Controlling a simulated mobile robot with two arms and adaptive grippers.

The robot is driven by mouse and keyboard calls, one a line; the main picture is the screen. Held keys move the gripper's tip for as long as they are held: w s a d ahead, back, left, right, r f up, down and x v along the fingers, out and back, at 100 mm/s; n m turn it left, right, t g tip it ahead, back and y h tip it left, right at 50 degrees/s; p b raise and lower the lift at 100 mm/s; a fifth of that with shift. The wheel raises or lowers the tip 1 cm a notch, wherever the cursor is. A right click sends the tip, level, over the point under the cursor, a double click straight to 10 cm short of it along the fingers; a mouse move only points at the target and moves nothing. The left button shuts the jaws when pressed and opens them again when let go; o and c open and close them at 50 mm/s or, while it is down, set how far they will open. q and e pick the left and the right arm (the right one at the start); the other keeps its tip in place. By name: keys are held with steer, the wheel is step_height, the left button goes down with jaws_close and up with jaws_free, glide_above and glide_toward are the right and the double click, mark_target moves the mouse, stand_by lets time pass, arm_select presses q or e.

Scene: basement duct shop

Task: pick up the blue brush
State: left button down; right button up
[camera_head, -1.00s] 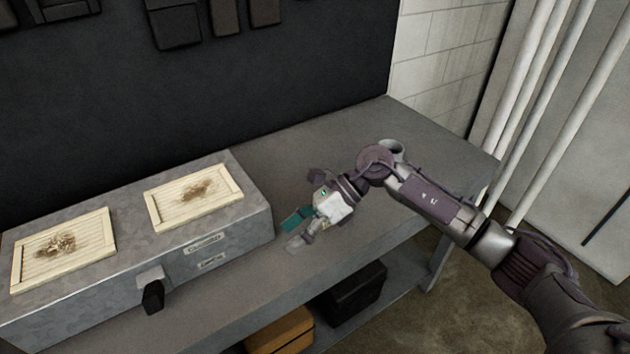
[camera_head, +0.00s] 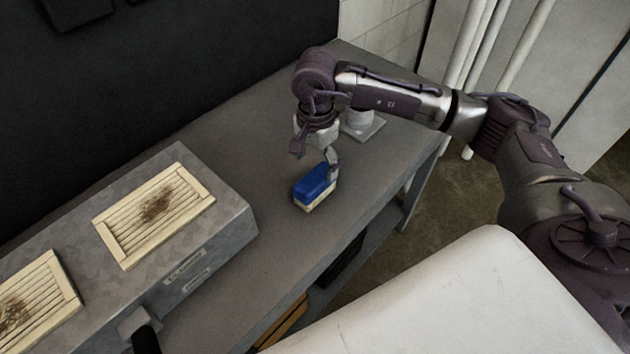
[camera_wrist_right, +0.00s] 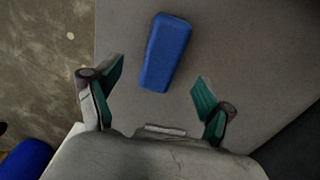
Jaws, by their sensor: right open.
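The blue brush (camera_head: 316,184) lies on the grey bench, with a blue back on top and a pale underside. In the right wrist view the brush (camera_wrist_right: 167,52) appears as a blue block, just beyond the fingertips and roughly between their lines. My right gripper (camera_head: 316,157) points down behind and above the brush in the head view, partly overlapping its edge. In the wrist view the right gripper (camera_wrist_right: 158,92) is open, its green-padded fingers spread wide with nothing between them. My left gripper is not in view.
A grey metal box (camera_head: 222,237) with two slatted, stained panels (camera_head: 156,205) stands left of the brush. A pale object with a flat base (camera_head: 362,124) stands behind my right gripper. The grey bench (camera_head: 235,130) is clear around the brush. A dark wall runs behind.

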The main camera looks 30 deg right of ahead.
mark_target(315, 177)
steer(key=shift+w+f, duration=0.15)
steer(key=shift+f, duration=0.6)
steer(key=shift+f+p, duration=0.3)
steer(key=shift+p, duration=0.1)
step_height(315, 177, down, 4)
steer(key=shift+r+p, duration=0.2)
steer(key=shift+p, duration=0.75)
steer(key=shift+w+f, duration=0.1)
steer(key=shift+f, duration=0.45)
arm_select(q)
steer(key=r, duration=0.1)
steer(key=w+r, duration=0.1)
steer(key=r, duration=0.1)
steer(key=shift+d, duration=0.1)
arm_select(e)
steer(key=c, duration=1.3)
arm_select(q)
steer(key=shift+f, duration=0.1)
arm_select(e)
steer(key=shift+r, duration=0.15)
